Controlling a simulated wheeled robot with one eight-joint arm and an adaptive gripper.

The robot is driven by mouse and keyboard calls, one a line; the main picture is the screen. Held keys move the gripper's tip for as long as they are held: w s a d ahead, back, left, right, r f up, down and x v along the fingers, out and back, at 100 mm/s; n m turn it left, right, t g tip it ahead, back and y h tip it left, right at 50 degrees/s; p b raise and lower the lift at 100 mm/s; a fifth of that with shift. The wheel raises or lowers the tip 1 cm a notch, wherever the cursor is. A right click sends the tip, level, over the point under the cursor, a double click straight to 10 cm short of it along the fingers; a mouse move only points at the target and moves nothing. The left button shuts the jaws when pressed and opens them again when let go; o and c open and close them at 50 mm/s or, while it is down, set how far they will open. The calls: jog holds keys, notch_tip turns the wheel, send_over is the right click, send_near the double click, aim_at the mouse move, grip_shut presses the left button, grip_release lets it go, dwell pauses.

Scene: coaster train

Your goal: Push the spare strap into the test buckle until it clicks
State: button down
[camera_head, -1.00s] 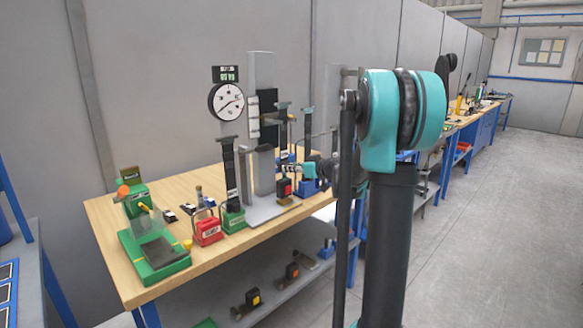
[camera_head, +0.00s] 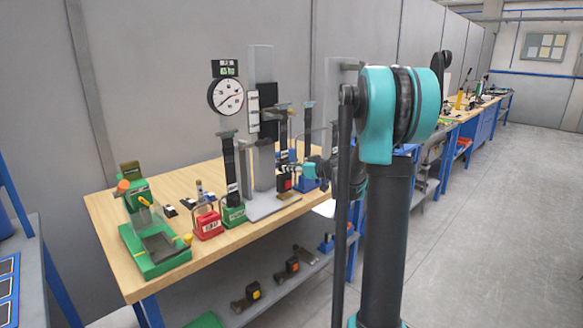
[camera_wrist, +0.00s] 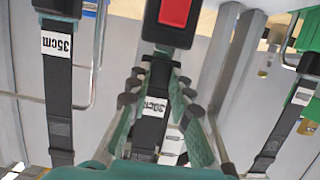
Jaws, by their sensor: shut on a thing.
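The test buckle (camera_wrist: 172,22) is black with a red button, at the top of the wrist view. It also shows as a small dark block in the head view (camera_head: 284,183), by the grey test stand. The spare strap (camera_wrist: 150,127) is dark with a white "30cm" label and runs up towards the buckle. My gripper (camera_wrist: 160,76) is shut on this strap, its teal-padded fingers on either side, just below the buckle. The join between strap and buckle is partly hidden, so I cannot tell whether the strap's end is inside.
A "35cm" strap (camera_wrist: 57,85) hangs at left and another strap (camera_wrist: 277,125) at right, close to my gripper. A dial gauge (camera_head: 226,97) stands behind the wooden bench (camera_head: 108,215). A red block (camera_head: 207,224) and a green fixture (camera_head: 158,258) occupy the bench's left.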

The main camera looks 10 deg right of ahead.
jog(key=shift+f, duration=0.6)
jog(key=c, duration=1.3)
grip_release()
jog(key=v, duration=1.2)
